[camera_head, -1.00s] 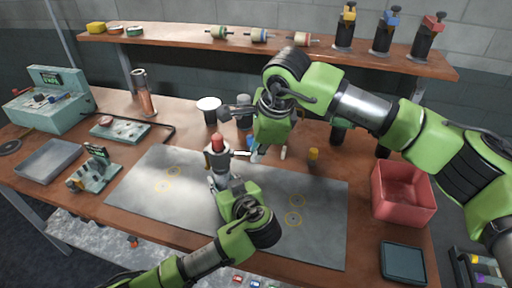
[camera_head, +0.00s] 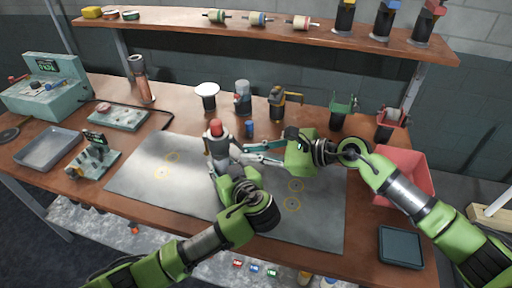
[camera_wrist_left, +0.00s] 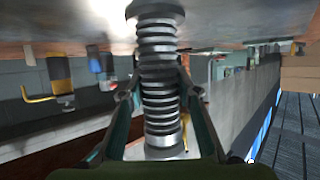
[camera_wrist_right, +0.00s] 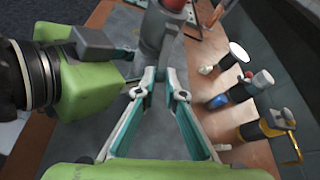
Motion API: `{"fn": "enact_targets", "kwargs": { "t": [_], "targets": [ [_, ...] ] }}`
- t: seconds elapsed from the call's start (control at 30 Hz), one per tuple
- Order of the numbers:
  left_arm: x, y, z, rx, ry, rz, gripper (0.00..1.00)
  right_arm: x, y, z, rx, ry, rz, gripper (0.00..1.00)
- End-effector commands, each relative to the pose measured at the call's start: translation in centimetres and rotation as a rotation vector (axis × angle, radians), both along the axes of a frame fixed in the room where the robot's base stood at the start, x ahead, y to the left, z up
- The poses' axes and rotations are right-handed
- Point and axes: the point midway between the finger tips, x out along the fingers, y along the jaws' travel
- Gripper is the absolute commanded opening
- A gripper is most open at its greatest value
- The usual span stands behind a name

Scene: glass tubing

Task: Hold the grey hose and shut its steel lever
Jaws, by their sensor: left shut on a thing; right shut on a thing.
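The grey hose (camera_head: 218,147) stands upright over the grey metal sheet, with a red top (camera_head: 215,127). In the left wrist view its ribbed body (camera_wrist_left: 158,75) runs between my left fingers. My left gripper (camera_wrist_left: 160,88) is shut on the hose from the near side. My right gripper (camera_head: 243,153) reaches in from the right, with its fingertips beside the hose's upper part. In the right wrist view the right fingertips (camera_wrist_right: 160,76) are close together on something small at the hose (camera_wrist_right: 152,30). That is apparently the steel lever, mostly hidden by the fingers.
A white-topped cup (camera_head: 207,90), a blue piece (camera_head: 249,128) and a yellow-and-black tool (camera_head: 282,102) stand behind the hose. A red bin (camera_head: 420,165) is at the right, below my right arm. The metal sheet (camera_head: 140,182) is clear at left.

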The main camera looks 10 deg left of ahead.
Motion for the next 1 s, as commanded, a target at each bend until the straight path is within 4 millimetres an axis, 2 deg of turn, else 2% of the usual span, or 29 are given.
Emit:
{"fn": "enact_targets", "kwargs": {
  "t": [0.2, 0.5, 1.0],
  "targets": [
    [0.0, 0.1, -0.2, 0.002, 0.005, 0.0, 0.0, -0.2, 1.2, -1.0, 0.205, 0.016, 0.0, 0.0],
    [0.0, 0.0, -0.2, 0.002, 0.005, -0.001, 0.0, -0.1, 2.2, -1.6, 0.407, 0.016, 0.001, 0.0],
    [-0.1, 0.0, -0.2, 0.002, 0.006, -0.001, 0.0, -0.1, 2.7, -1.8, 0.521, 0.01, 0.001, 0.0]
  ]
}}
